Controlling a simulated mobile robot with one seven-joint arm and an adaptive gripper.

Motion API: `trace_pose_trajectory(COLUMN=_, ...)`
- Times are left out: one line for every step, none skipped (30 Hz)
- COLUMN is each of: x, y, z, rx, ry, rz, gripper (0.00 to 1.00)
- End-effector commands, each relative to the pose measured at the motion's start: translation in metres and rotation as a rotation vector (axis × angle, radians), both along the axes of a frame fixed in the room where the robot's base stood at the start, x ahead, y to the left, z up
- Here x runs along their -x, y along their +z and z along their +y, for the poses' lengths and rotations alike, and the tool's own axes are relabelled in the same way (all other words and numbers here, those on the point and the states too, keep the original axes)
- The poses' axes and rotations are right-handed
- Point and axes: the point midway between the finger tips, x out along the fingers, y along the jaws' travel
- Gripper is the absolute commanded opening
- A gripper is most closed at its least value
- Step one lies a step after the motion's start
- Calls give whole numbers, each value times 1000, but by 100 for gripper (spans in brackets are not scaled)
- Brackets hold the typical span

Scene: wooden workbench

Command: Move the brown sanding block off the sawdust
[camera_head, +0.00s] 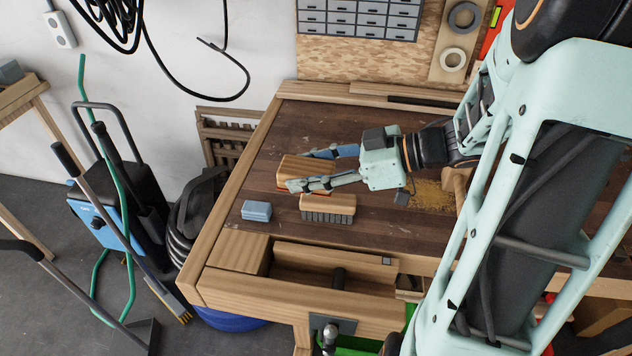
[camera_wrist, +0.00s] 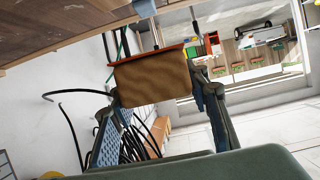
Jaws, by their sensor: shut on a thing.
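The brown sanding block (camera_head: 303,166), with an orange-red underside, is between the fingers of my gripper (camera_head: 304,171) over the left part of the workbench. My gripper is shut on it. In the wrist view, the block (camera_wrist: 152,80) sits between both fingers. I cannot tell whether its underside touches the bench. The sawdust (camera_head: 432,197) is a yellowish patch to the right, apart from the block and partly hidden by my arm.
A wooden brush with dark bristles (camera_head: 328,207) lies just in front of the block. A blue block (camera_head: 257,211) is at the left front.

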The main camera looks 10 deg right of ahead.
Motion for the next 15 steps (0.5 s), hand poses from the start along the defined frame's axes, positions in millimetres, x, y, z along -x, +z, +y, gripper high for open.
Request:
trace_pose_trajectory(x=3, y=-2, z=-1, rx=0, ry=9, rz=0, gripper=16)
trace_pose_trajectory(x=4, y=-3, z=-2, rx=-1, ry=14, rz=0, gripper=16)
trace_pose_trajectory(x=2, y=-5, z=-3, rx=-1, ry=18, rz=0, gripper=16)
trace_pose_trajectory(x=-1, y=-7, z=-4, rx=0, ry=20, rz=-2, gripper=16)
trace_pose_trajectory(x=-5, y=-9, z=-5, rx=-1, ry=21, rz=-1, gripper=16)
trace_pose_trajectory(x=-12, y=-13, z=-7, rx=-1, ry=22, rz=-1, gripper=16)
trace_pose_trajectory(x=-18, y=-16, z=-9, rx=-1, ry=22, rz=-1, gripper=16)
trace_pose_trajectory(x=-24, y=-19, z=-11, rx=-1, ry=22, rz=-1, gripper=16)
trace_pose_trajectory(x=-32, y=-23, z=-14, rx=-1, ry=21, rz=1, gripper=16)
trace_pose_trajectory(x=-39, y=-26, z=-16, rx=-1, ry=22, rz=0, gripper=16)
trace_pose_trajectory(x=-45, y=-29, z=-18, rx=-1, ry=22, rz=-1, gripper=16)
trace_pose_trajectory(x=-54, y=-33, z=-21, rx=-1, ry=22, rz=-1, gripper=16)
trace_pose_trajectory(x=-60, y=-36, z=-22, rx=-1, ry=21, rz=-1, gripper=16)
trace_pose_trajectory(x=-67, y=-39, z=-25, rx=-1, ry=21, rz=-1, gripper=16)
trace_pose_trajectory(x=-75, y=-43, z=-28, rx=0, ry=20, rz=0, gripper=16)
